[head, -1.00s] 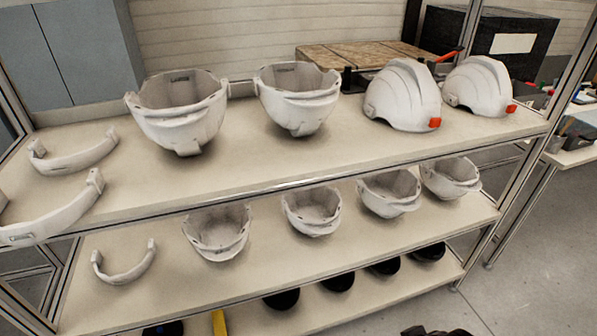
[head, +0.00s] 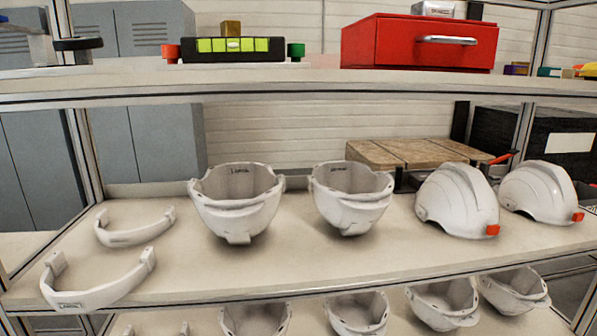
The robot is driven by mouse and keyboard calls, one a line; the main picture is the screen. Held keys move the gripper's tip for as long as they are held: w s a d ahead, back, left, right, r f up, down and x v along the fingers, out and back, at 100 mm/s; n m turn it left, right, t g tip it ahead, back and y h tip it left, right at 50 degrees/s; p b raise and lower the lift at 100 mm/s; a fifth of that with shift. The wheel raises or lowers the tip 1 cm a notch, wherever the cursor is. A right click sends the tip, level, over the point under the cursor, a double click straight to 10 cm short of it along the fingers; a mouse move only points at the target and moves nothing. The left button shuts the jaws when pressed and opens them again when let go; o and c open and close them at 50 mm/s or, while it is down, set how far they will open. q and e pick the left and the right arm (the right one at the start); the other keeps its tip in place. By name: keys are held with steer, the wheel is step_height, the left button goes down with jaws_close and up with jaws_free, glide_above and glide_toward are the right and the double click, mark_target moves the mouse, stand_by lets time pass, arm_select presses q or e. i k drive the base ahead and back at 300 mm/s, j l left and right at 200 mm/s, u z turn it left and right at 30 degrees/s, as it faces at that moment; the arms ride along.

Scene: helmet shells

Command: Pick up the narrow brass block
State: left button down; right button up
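A small brownish-gold block (head: 231,29), which looks like the brass block, stands on the top shelf (head: 330,80). It is behind a black and lime-green level (head: 233,49), which hides its lower part. Neither of my grippers is in view.
A red cylinder (head: 170,54) and a green one (head: 295,52) flank the level. A red box (head: 419,42) stands to the right. Helmet shells (head: 236,205) fill the shelf below.

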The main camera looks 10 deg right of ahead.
mark_target(519, 70)
steer(key=z, duration=1.35)
steer(key=i+l+u, duration=0.2)
steer(key=l, duration=0.5)
steer(key=i+l+u, duration=0.2)
steer(key=l, duration=0.5)
steer(key=l+u, duration=0.2)
steer(key=l, duration=0.5)
steer(key=i+l+u, duration=0.2)
steer(key=l, duration=0.6)
steer(key=k+j, duration=0.05)
